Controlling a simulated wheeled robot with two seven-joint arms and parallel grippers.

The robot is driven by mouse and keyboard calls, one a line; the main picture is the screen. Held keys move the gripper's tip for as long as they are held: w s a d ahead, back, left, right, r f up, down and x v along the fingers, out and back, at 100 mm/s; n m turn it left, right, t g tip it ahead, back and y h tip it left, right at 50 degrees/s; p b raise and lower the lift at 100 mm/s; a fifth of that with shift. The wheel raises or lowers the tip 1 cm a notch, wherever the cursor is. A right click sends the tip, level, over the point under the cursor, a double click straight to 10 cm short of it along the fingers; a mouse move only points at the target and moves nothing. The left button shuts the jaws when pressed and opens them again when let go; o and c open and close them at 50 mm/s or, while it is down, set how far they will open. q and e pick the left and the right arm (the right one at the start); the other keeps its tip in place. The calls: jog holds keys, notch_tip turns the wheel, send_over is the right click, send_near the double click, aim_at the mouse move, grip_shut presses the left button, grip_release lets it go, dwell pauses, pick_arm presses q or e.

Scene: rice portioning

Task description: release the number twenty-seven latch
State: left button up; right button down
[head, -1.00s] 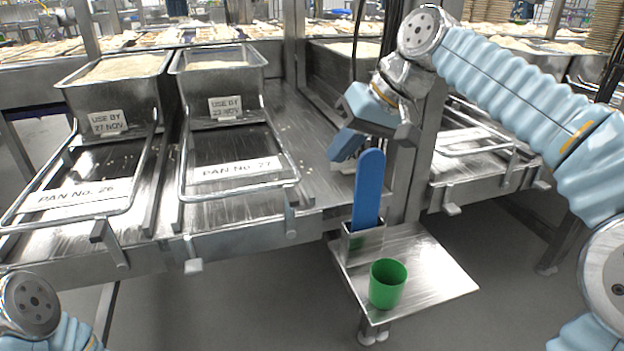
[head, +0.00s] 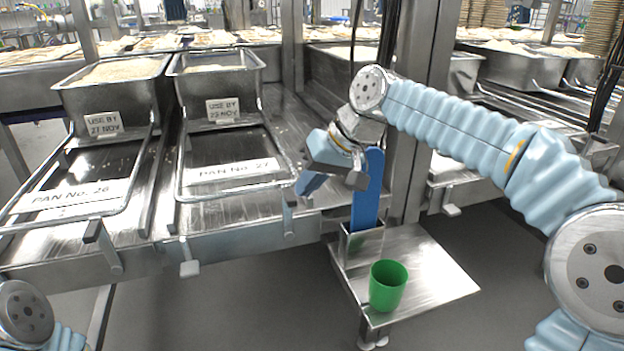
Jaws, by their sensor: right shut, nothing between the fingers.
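The pan labelled No. 27 (head: 238,171) sits on the steel rack, with rice in its deep rear tub (head: 215,70) and a wire handle frame round its front. A small grey lever, apparently its latch (head: 289,213), hangs at the rack's front edge by the pan's right front corner. My right gripper (head: 303,188) is shut and empty, slanting down to the left, above and slightly right of that lever; in the picture they look close but apart. Whether it touches the handle frame cannot be told. My left gripper is out of view; only part of that arm shows at bottom left.
The No. 26 pan (head: 80,196) stands to the left with its own lever (head: 97,237). A blue paddle (head: 367,190) stands upright in a metal holder behind my right wrist. A green cup (head: 387,287) stands on the small steel shelf (head: 440,277).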

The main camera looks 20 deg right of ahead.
jog(key=shift+a+r+h+p, duration=0.15)
jog(key=shift+a+h+p, duration=0.25)
jog(key=shift+a+p, duration=0.15)
